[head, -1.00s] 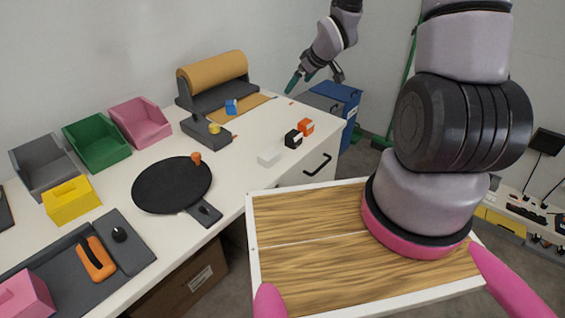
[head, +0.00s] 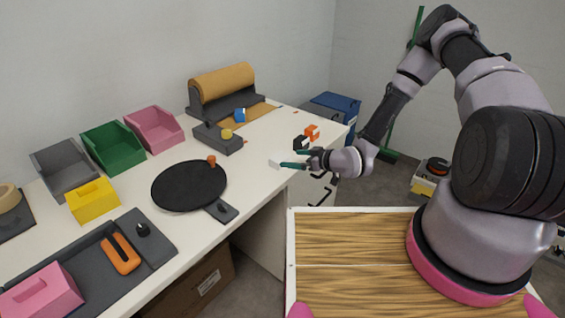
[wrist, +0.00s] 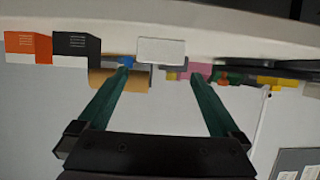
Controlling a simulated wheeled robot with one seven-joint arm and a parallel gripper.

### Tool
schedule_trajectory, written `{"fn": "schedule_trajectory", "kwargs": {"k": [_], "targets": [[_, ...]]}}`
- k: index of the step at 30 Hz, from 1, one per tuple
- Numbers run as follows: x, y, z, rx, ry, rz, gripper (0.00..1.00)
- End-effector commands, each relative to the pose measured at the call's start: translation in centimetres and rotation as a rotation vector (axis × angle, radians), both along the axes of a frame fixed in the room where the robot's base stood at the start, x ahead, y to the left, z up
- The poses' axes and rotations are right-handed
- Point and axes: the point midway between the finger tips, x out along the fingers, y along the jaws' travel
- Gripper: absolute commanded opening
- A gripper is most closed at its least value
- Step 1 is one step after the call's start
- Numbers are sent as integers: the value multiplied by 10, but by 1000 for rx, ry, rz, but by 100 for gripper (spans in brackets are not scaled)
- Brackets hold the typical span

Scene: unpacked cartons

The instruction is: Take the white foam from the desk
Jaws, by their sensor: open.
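The white foam (head: 274,164) is a small white block on the white desk (head: 258,183), near the desk's right edge. In the wrist view the foam (wrist: 161,50) shows ahead, between the two green fingers and beyond their tips. My gripper (head: 294,159) is open and empty, reaching in from the right at about desk height with its fingers pointing at the foam. In the wrist view my gripper (wrist: 158,75) has its fingers spread wider than the foam. I cannot tell whether a fingertip touches the foam.
A black block (head: 300,143) and an orange block (head: 312,132) stand just behind my gripper. A round black plate (head: 188,187) lies to the left. A dark device with a yellow knob (head: 226,134) and a brown paper roll (head: 221,82) are farther back.

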Motion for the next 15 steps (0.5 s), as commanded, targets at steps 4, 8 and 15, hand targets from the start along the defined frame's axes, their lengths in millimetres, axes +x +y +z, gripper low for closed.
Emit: {"fn": "schedule_trajectory", "kwargs": {"k": [4, 8, 15], "targets": [[12, 16, -9, -1, 0, 1, 100], [17, 22, -12, -1, 2, 1, 100], [35, 45, -27, -1, 2, 1, 100]]}}
